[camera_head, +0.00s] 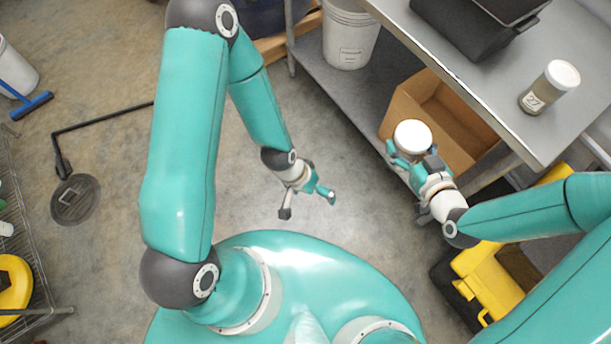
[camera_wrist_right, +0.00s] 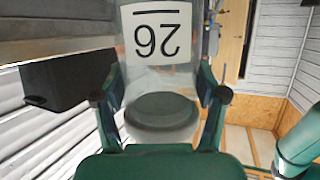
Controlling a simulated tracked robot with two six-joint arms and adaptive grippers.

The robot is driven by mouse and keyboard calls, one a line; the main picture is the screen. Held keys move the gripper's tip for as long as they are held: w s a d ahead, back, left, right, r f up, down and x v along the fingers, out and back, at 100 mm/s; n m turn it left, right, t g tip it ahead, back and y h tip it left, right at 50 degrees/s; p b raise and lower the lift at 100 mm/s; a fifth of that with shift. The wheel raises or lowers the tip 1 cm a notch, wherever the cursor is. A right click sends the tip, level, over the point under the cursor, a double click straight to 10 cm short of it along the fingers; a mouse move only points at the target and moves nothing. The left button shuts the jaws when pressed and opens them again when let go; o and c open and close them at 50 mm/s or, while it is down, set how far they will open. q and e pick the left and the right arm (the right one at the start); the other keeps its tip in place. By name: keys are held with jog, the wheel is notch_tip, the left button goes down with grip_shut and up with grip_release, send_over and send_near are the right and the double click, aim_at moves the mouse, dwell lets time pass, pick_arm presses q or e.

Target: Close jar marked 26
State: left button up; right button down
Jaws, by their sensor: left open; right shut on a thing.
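The jar marked 26 (camera_wrist_right: 155,55) is clear with a white label, which reads upside down in the right wrist view. My right gripper (camera_wrist_right: 160,105) is shut around it, a finger on each side. In the head view this jar (camera_head: 412,136) shows a round white top, like a lid, and is held up in front of the metal table. I cannot tell how tightly the top sits. My left gripper (camera_head: 308,205) is open and empty, to the left of the jar and well apart from it.
Another jar, marked 27 (camera_head: 549,87), stands with a white lid on the metal table (camera_head: 470,60). A black bin (camera_head: 465,35) is on the table too. A cardboard box (camera_head: 455,135) lies behind the right gripper. Floor around the left gripper is clear.

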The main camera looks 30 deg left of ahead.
pick_arm(q)
jog(key=s, duration=0.1)
jog(key=s+n, duration=0.1)
jog(key=s+f, duration=0.1)
jog(key=shift+s+a, duration=0.2)
jog(key=shift+a, duration=0.15)
pick_arm(e)
jog(key=shift+w, duration=0.1)
pick_arm(q)
jog(key=shift+c, duration=1.4)
jog(key=shift+w, duration=0.1)
jog(key=shift+c, duration=1.3)
jog(key=shift+w+d, duration=0.1)
jog(key=shift+d, duration=0.15)
jog(key=c, duration=0.6)
pick_arm(e)
jog(key=w+d+r+m+t+h, duration=0.1)
jog(key=d+m+h, duration=0.3)
jog(key=d, duration=0.4)
jog(key=w+d+r+m+t+h, duration=0.2)
jog(key=w+d+m+h, duration=0.1)
jog(key=d, duration=0.5)
jog(key=shift+w+d+r+m+h, duration=0.35)
jog(key=shift+m+h, duration=0.25)
jog(key=shift+h, duration=0.5)
